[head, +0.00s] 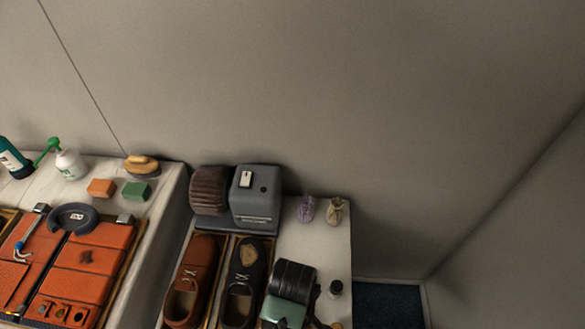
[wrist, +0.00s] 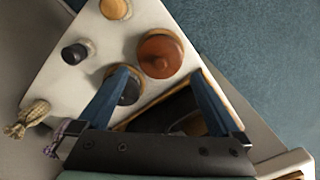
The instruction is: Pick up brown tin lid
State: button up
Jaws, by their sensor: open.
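The brown tin lid (wrist: 160,55) is a round reddish-brown disc with a small raised centre. In the wrist view, the lid lies just beyond and between the fingertips; I cannot tell the height gap. In the head view, my dark and green wrist part (head: 285,309) hangs over the counter, and I cannot make out the brown lid there.
A dark round tin (wrist: 130,92) is partly behind the left finger. A black-capped bottle (wrist: 75,53) and a tan-lidded tin (wrist: 115,8) stand nearby. Small sacks (head: 335,210) are at the back. Shoes (head: 190,282) in a tray lie left, beside a grey machine (head: 254,197).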

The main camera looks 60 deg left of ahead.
notch_tip(320, 180, down, 6)
jog(key=shift+r, duration=0.15)
dwell(0.3)
jog(key=c, duration=1)
